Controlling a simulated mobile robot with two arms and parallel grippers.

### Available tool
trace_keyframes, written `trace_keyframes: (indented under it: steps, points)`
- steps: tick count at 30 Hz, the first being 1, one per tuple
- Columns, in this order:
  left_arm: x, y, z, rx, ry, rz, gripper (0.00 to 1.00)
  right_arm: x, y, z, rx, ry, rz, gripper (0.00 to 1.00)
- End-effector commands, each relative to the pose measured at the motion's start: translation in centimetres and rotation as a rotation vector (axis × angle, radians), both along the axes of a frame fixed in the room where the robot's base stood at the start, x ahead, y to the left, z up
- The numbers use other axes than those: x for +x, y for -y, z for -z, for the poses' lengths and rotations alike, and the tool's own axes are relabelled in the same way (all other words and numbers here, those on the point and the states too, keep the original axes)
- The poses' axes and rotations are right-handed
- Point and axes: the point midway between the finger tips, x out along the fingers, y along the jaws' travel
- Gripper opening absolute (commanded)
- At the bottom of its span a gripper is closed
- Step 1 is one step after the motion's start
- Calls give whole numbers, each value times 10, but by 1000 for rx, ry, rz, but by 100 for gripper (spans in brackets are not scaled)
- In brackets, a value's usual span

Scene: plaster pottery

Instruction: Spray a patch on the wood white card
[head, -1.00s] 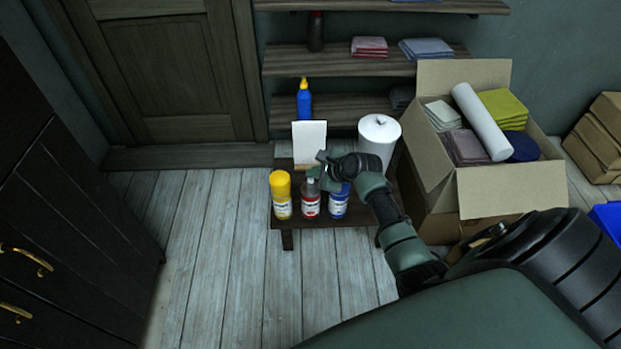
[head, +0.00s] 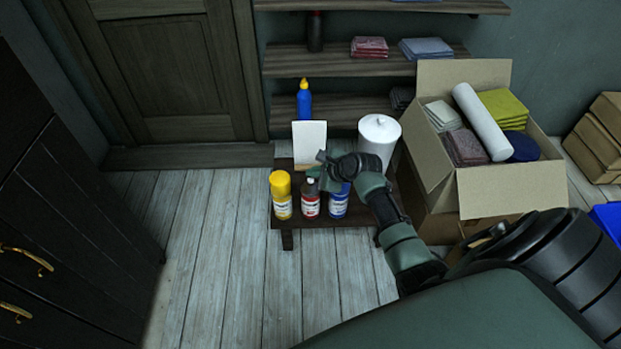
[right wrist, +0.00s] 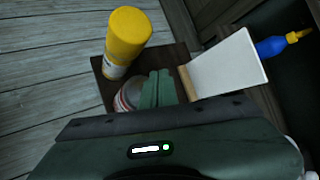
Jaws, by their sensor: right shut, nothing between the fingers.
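The white card (head: 309,144) stands upright in a wooden holder at the back of a small dark table (head: 283,222). In the right wrist view the card (right wrist: 226,68) shows with its wooden base (right wrist: 187,84). In front of it stand a yellow spray can (head: 281,194), a red-labelled can (head: 310,203) and a blue-labelled can (head: 339,205). My right gripper (head: 316,170) is shut and empty, above the red-labelled can and in front of the card. In the right wrist view its fingers (right wrist: 158,90) are together beside the red-labelled can (right wrist: 127,95), partly hiding it. My left gripper is not in view.
A white paper roll (head: 378,140) stands at the table's back right. An open cardboard box (head: 510,195) with cloths is further right. A blue bottle (head: 304,101) stands on the shelf behind. The floor to the left (head: 200,240) is clear.

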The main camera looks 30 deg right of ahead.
Motion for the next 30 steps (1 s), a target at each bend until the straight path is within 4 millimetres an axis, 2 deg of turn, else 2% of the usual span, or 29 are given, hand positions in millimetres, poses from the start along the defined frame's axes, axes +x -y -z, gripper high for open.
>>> trace_keyframes:
  steps: [15, 30]
  points:
    - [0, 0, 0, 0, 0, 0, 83, 0, 0, 0, 0, 0, 0, 0]
    - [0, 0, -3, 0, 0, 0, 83, 0, 0, 9, 0, -1, -1, 0]
